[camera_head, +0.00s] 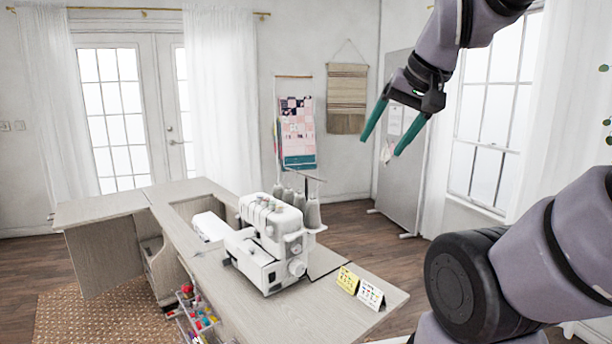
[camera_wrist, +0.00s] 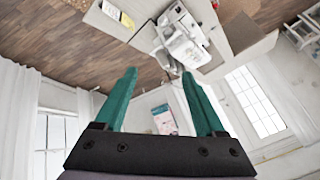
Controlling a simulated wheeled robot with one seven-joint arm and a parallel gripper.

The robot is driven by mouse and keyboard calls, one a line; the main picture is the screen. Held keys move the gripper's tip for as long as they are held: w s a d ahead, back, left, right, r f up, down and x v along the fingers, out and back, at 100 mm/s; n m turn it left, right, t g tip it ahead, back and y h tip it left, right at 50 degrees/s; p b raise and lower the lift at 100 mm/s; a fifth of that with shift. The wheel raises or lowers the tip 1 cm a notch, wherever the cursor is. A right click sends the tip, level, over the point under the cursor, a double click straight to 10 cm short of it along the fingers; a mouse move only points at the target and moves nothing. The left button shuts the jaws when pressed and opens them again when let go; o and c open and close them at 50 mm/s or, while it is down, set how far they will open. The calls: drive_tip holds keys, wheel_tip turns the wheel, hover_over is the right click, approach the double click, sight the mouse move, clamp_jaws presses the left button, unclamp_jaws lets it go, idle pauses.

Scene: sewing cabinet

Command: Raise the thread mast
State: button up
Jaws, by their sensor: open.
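A white serger (camera_head: 268,245) stands on the cabinet top. Grey thread cones (camera_head: 312,212) stand at its back. A thin mast with a crossbar (camera_head: 306,176) rises just above the cones; its lower part is partly hidden by them. My gripper (camera_head: 381,147) is open and empty, in the air to the right of the mast and higher in the picture, clearly apart from it. In the wrist view the green fingers (camera_wrist: 160,73) are spread, and the serger (camera_wrist: 182,38) shows beyond their tips. The mast is too small to make out there.
The wooden cabinet top (camera_head: 325,315) has a bare stretch in front of the serger. A yellow card (camera_head: 347,280) and a white card (camera_head: 371,295) stand near its right edge. A grey board (camera_head: 401,180) stands behind my gripper.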

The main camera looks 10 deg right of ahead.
drive_tip(key=shift+a, duration=0.15)
drive_tip(key=c, duration=0.5)
drive_tip(key=w+a+f+m+g+y, duration=0.25)
drive_tip(key=w+a+m+y, duration=0.2)
drive_tip(key=w, duration=0.45)
drive_tip(key=w+a+f+m+g+y, duration=0.1)
drive_tip(key=w+a+f+m+y, duration=0.4)
drive_tip(key=w, duration=0.4)
drive_tip(key=m+t+h, duration=0.3)
drive_tip(key=m+t, duration=0.9)
drive_tip(key=m, duration=0.2)
approach(318, 179)
drive_tip(key=shift+y, duration=0.25)
drive_tip(key=x, duration=1)
drive_tip(key=shift+w+d+f, duration=0.15)
drive_tip(key=shift+w+f, duration=0.05)
drive_tip(key=shift+w, duration=0.1)
clamp_jaws()
